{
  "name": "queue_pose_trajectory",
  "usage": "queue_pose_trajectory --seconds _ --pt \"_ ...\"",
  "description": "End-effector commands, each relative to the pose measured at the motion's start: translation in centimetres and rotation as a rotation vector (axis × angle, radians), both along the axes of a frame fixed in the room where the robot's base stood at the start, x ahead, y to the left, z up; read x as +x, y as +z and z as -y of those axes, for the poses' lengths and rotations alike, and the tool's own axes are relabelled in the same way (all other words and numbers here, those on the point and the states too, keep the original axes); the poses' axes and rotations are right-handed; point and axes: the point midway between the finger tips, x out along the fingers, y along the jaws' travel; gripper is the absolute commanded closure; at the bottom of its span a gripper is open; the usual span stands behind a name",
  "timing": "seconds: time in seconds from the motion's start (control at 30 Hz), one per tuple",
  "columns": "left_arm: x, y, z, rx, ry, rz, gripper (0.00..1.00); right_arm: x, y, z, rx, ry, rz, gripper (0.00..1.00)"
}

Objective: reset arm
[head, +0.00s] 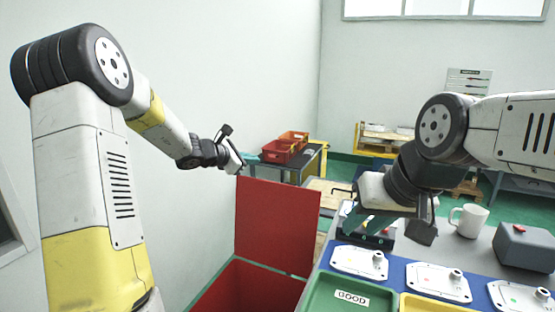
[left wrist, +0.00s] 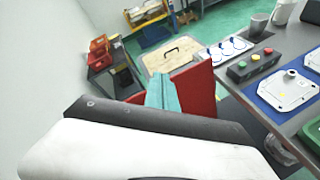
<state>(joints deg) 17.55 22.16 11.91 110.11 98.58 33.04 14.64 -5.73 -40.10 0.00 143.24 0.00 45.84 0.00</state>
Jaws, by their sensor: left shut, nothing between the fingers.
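My left gripper (head: 250,158) is raised at the left of the head view, clear of the table and above the red bin. Its teal fingers (left wrist: 163,95) show together in the left wrist view, shut and empty. My right gripper (head: 366,220) hangs low over the back left part of the work table, its teal fingers seemingly apart with nothing seen between them. It partly hides a button box, which shows clearly in the left wrist view (left wrist: 250,66).
A red bin (head: 277,225) stands left of the table. White castings (head: 358,262) lie on a blue mat, behind a green tray (head: 335,298) marked GOOD and a yellow tray (head: 430,305). A white mug (head: 469,220) and a grey box (head: 525,246) stand at the right.

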Motion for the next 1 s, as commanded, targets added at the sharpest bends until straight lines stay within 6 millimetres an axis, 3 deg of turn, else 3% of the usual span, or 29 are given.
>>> queue_pose_trajectory --seconds 0.03,0.1,0.27,0.47,0.6,0.8,1.0 --pt "-2.5 2.0 1.5 0.098 -0.089 0.054 1.0 0.0 0.0 0.0 0.0 0.0 0.0 0.68" --pt "-6.0 3.7 3.2 0.232 -0.211 0.119 1.0 0.0 0.0 0.0 0.0 0.0 0.0 0.68" --pt "-14.4 5.9 5.4 0.538 -0.478 0.257 1.0 0.0 0.0 0.0 0.0 0.0 0.0 0.68" --pt "-24.6 6.3 5.0 0.919 -0.779 0.406 1.0 0.0 0.0 0.0 0.0 0.0 0.0 0.68" --pt "-30.9 5.6 2.9 1.185 -0.968 0.486 1.0 0.0 0.0 0.0 0.0 0.0 0.0 0.68" --pt "-37.0 4.2 -1.2 1.502 -1.166 0.55 1.0 0.0 0.0 0.0 0.0 0.0 0.0 0.68" --pt "-39.2 3.4 -3.5 1.648 -1.25 0.564 1.0 0.0 0.0 0.0 0.0 0.0 0.0 0.68"
